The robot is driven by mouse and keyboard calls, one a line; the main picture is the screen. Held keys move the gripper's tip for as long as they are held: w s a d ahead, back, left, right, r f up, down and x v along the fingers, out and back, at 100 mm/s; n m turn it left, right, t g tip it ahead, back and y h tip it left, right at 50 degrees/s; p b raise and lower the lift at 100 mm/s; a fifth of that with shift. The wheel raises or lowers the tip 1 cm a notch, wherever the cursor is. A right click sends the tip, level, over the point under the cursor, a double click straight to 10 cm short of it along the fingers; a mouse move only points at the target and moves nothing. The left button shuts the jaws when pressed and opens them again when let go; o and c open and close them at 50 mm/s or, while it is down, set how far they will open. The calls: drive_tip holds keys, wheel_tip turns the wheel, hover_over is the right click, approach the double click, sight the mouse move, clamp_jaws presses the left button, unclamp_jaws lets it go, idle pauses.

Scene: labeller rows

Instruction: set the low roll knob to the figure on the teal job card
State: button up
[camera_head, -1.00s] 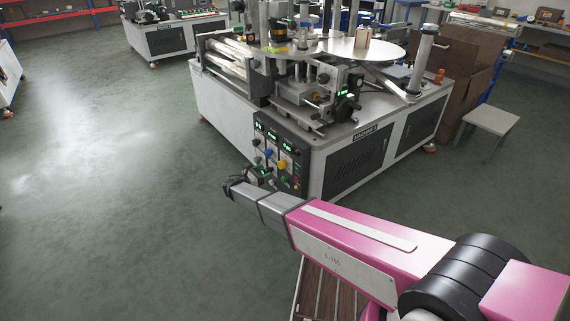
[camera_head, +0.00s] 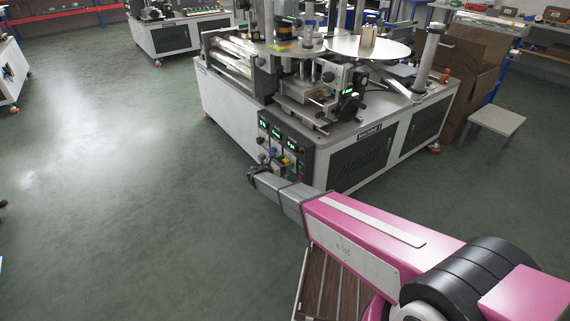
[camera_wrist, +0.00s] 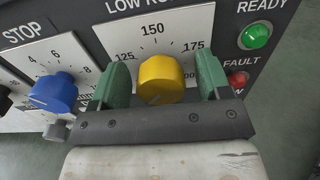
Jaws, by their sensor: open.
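The low roll knob (camera_wrist: 160,80) is yellow and sits on a white dial plate (camera_wrist: 190,22) with figures 125, 150 and 175 above it. A label starting "LOW RO" is cut off at the top edge. A light mark shows near the knob's lower rim, but I cannot read its setting. My gripper (camera_wrist: 163,78) is open, with one green finger on each side of the knob; I cannot tell whether they touch it. In the head view my gripper (camera_head: 257,173) is at the machine's front panel (camera_head: 287,147). I cannot make out a teal job card.
A blue knob (camera_wrist: 53,92) is close left of the fingers, on a dial under "STOP". A green READY lamp (camera_wrist: 255,36) and a red FAULT lamp (camera_wrist: 237,80) are to the right. The floor (camera_head: 110,200) left of the machine is clear.

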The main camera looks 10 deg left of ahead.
drive_tip(key=shift+c, duration=0.4)
drive_tip(key=c, duration=0.9)
drive_tip(key=shift+o, duration=0.2)
